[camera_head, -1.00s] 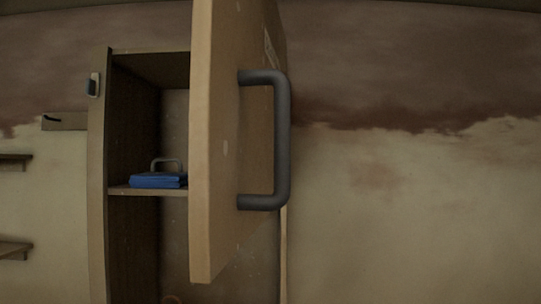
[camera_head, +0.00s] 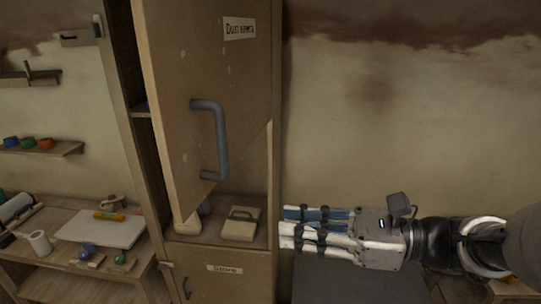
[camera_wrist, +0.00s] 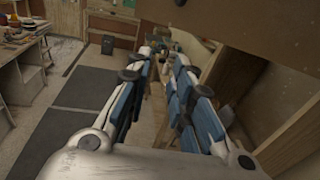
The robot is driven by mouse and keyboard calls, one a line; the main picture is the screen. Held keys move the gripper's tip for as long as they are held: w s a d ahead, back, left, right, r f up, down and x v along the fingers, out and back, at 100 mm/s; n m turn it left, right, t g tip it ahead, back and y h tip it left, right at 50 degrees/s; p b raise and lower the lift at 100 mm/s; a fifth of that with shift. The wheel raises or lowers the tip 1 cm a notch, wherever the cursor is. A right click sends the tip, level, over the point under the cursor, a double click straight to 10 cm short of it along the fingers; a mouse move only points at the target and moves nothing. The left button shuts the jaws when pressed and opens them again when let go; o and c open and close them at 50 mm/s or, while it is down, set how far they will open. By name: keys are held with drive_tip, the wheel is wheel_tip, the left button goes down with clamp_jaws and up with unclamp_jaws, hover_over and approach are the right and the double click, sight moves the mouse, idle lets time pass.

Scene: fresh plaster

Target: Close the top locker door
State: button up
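The top locker door (camera_head: 190,85) is a tan panel with a "Dust sheets" label. It stands ajar, its free edge toward me at the left, with a dark gap beside it into the locker (camera_head: 132,90). Its grey bar handle (camera_head: 218,140) is on the outer face. My gripper (camera_head: 284,228) is in the head view, right of and below the handle, fingers pointing left, apart from the handle. In the wrist view my gripper (camera_wrist: 163,58) shows its two blue and white fingers with a gap between them and nothing held.
A lower locker door (camera_head: 225,283) with a label is below. An open shelf space with a flat block (camera_head: 240,222) lies between the doors. A bench (camera_head: 70,215) with tools stands at left. The plaster wall right of the locker is bare.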

drive_tip(key=shift+w+d+r+m+t, duration=0.4)
drive_tip(key=shift+d+r, duration=0.1)
drive_tip(key=shift+r, duration=0.1)
drive_tip(key=shift+c, duration=0.6)
drive_tip(key=shift+w+a+r, duration=0.1)
drive_tip(key=shift+a, duration=0.1)
drive_tip(key=shift+c, duration=0.6)
drive_tip(key=x, duration=0.4)
drive_tip(key=p+x, duration=0.1)
drive_tip(key=x, duration=0.4)
drive_tip(key=p+x, duration=0.1)
drive_tip(key=x, duration=0.4)
drive_tip(key=shift+r, duration=0.15)
clamp_jaws()
drive_tip(key=shift+a, duration=0.1)
